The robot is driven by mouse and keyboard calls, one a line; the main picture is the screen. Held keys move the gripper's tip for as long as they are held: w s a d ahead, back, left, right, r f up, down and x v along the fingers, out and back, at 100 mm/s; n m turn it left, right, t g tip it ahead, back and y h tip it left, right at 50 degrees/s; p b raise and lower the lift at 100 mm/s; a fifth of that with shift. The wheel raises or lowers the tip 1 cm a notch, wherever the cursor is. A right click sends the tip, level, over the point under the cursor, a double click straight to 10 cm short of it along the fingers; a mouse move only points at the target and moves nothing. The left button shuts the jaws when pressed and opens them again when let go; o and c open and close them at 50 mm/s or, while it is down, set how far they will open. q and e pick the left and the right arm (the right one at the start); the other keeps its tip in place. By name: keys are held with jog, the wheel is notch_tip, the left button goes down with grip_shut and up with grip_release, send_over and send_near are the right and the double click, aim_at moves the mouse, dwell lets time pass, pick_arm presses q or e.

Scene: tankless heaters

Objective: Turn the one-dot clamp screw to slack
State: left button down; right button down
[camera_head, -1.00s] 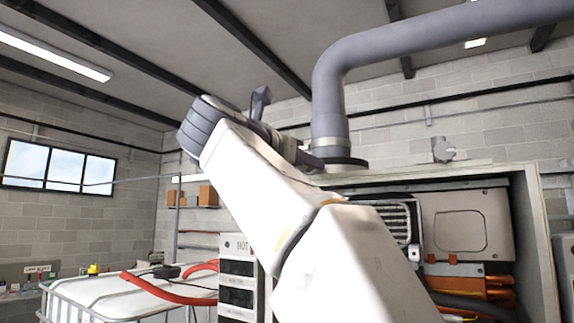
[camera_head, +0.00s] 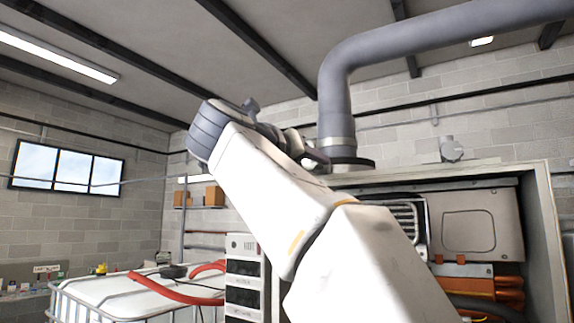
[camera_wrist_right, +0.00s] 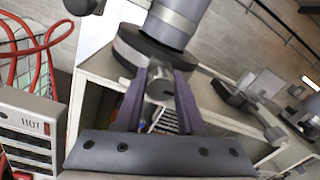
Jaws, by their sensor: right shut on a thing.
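My right gripper (camera_wrist_right: 160,98) is shut on a small grey round-ended piece, seemingly a clamp screw (camera_wrist_right: 160,86), in the right wrist view. It sits between the two purple fingers, in front of a dark round flange (camera_wrist_right: 140,48) at the foot of the grey flue pipe (camera_wrist_right: 180,18). No dot marking can be made out on it. In the head view my right gripper (camera_head: 316,156) reaches the base of the flue pipe (camera_head: 335,105), beside the dark flange (camera_head: 353,164). The screw is hidden there. My left gripper is not in view.
The open heater cabinet (camera_head: 545,220) stands at the right, with orange pipes inside. A small grey fitting (camera_head: 451,150) stands on its top. A panel marked HOT (camera_head: 243,245), red hoses (camera_head: 150,282) and a white caged tank (camera_head: 110,292) are at the lower left.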

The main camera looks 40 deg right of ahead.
jog(key=shift+r, duration=0.1)
jog(key=c, duration=0.5)
grip_release()
